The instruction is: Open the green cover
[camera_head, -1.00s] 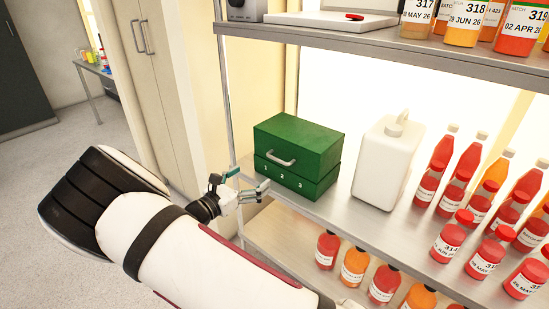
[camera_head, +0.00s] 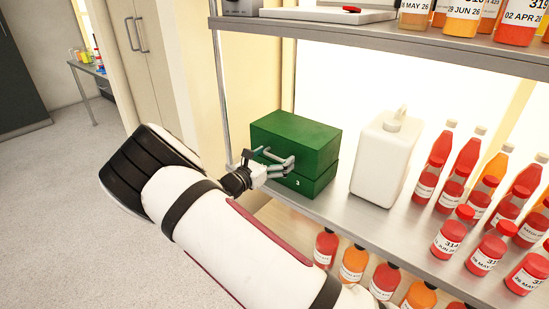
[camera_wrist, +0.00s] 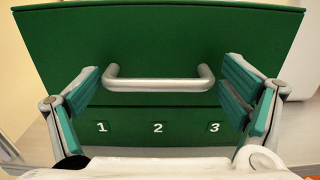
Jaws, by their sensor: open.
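A green box (camera_head: 317,134) stands on the middle shelf, its cover down on a lower part that bears the numbers 1, 2 and 3. A grey bar handle (camera_wrist: 160,84) is on the front of the green cover (camera_wrist: 215,40) in the wrist view. My gripper (camera_head: 291,166) is open in front of the box. In the wrist view my gripper's fingers (camera_wrist: 160,95) stand to the left and right of the handle, one near each end. I cannot tell whether they touch it. In the head view the gripper hides part of the box's front.
A white jug (camera_head: 378,165) stands right of the box, with several red and orange bottles (camera_head: 468,160) farther right. The upper shelf (camera_head: 380,40) runs above. A shelf post (camera_head: 223,110) stands left of the box. More bottles (camera_head: 353,263) are below.

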